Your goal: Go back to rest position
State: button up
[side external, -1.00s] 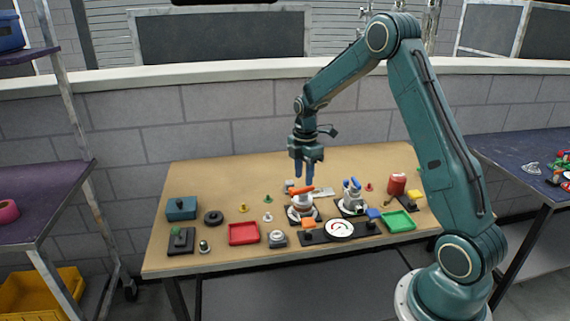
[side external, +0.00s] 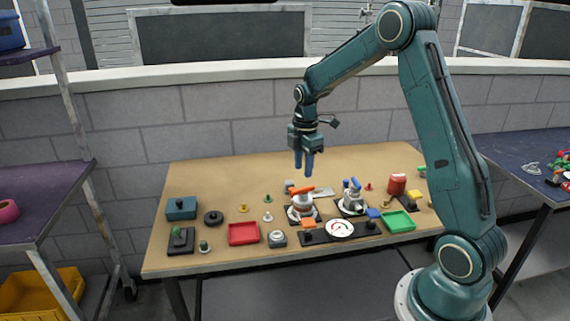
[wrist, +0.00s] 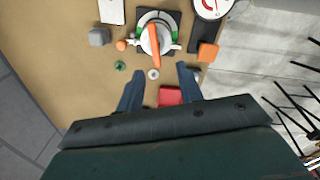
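My gripper (side external: 304,163) hangs above the middle of the table, fingers pointing down. In the wrist view my gripper (wrist: 158,85) shows its two blue fingers spread apart with nothing between them. Below it in the side view stands a white and grey valve-like device with an orange handle (side external: 300,191). The orange handle also shows in the wrist view (wrist: 154,45), beyond the fingertips. My gripper is clear of it.
The table (side external: 200,215) holds a red tray (side external: 243,233), a green tray (side external: 398,221), a round dial (side external: 340,229), a red can (side external: 397,184), a second device with blue handles (side external: 351,197) and small pegs. The back of the table is mostly clear.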

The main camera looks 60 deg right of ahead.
jog(key=s+a+r+m+t, duration=0.3)
jog(key=s+a+r+m, duration=0.3)
jog(key=s+a+r, duration=0.55)
jog(key=s+a+r+m+t, duration=0.1)
jog(key=s+a+r+m, duration=0.1)
jog(key=s, duration=0.4)
jog(key=s+a+r+m+t, duration=0.1)
jog(key=s+a+m, duration=0.3)
jog(key=s+a, duration=0.2)
jog(key=shift+s+r+m, duration=0.4)
jog(key=shift+s, duration=0.15)
